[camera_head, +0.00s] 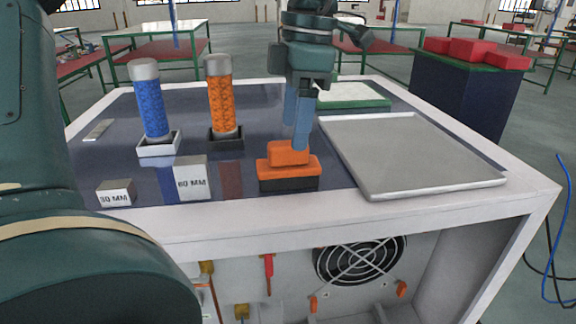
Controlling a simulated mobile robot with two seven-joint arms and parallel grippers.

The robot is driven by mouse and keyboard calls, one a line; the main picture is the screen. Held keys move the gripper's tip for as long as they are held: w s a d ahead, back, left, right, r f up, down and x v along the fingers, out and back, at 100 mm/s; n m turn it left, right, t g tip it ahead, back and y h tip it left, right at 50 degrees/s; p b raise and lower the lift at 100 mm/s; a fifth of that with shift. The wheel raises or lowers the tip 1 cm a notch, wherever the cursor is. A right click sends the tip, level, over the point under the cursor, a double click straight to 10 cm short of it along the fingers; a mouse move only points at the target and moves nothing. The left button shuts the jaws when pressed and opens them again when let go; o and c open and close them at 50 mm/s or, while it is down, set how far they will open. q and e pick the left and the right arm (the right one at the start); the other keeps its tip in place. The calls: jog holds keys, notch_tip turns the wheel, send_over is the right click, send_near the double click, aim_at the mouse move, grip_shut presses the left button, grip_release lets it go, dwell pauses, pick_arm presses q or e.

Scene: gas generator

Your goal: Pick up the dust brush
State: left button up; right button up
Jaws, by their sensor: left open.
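The dust brush (288,171) has an orange handle and a dark bristle block. It stands on the dark top of the white cabinet near the front edge, bristles down. My left gripper (297,140) points straight down over the brush. Its blue-grey fingers are apart, with their tips at or just beside the raised orange handle. I cannot tell whether they touch it. The large dark green arm part at the left is mine. My right gripper does not show.
A grey tray (415,168) lies right of the brush. Blue (150,108) and orange (222,100) cylinders stand in small holders at the left. Blocks marked 30 MM (116,193) and 60 MM (191,179) sit near the front edge. A green-edged white board (352,95) lies behind.

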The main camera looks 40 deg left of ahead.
aim_at(288, 143)
pick_arm(q)
jog(key=f, duration=0.4)
jog(key=s+f, duration=0.1)
jog(key=f, duration=0.1)
jog(key=shift+a+f+p, duration=0.3)
jog(key=shift+a+p, duration=0.05)
jog(key=shift+p, duration=0.05)
jog(key=c, duration=1.1)
jog(key=shift+r, duration=0.1)
notch_tip(288, 143, up, 10)
